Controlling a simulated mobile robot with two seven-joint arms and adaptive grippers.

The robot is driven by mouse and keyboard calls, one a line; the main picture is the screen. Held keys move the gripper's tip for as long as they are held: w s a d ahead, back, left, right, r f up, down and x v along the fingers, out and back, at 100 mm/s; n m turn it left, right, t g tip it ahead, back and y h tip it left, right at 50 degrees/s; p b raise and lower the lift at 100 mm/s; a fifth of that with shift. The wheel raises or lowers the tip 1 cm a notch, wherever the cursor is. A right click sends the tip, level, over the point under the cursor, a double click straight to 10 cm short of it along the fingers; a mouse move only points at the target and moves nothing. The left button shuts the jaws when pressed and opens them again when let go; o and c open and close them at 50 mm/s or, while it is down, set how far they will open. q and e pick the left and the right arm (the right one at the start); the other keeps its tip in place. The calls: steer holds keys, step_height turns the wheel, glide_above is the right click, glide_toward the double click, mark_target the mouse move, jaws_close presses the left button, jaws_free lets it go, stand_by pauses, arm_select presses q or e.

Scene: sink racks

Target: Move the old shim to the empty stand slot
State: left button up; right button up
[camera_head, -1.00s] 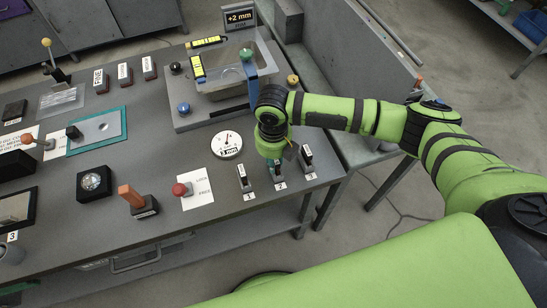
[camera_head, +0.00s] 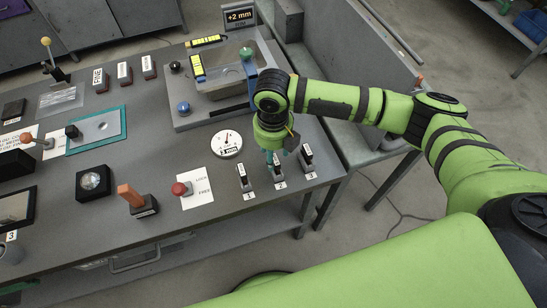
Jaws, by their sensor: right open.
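Three small numbered stands line the right front corner of the table. Stand 1 (camera_head: 243,180), stand 2 (camera_head: 279,176) and stand 3 (camera_head: 306,158) each show an upright dark piece with a pale label. I cannot tell from the labels which piece is the old shim. My right gripper (camera_head: 273,158) is open, pointing down just above and behind the piece at stand 2. Its fingers are small and partly hidden, so I cannot tell whether they touch the piece. My left gripper is not in view.
Behind the gripper is a grey unit with a basin (camera_head: 222,84), a blue lever and a "+2 mm" display (camera_head: 240,16). A round dial gauge (camera_head: 227,144) lies close on the left. A red-knobbed lever (camera_head: 181,189) and an orange-handled block (camera_head: 133,198) stand further left.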

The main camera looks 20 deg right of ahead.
step_height(320, 180, up, 8)
steer(key=shift+f, duration=0.1)
stand_by(0.6)
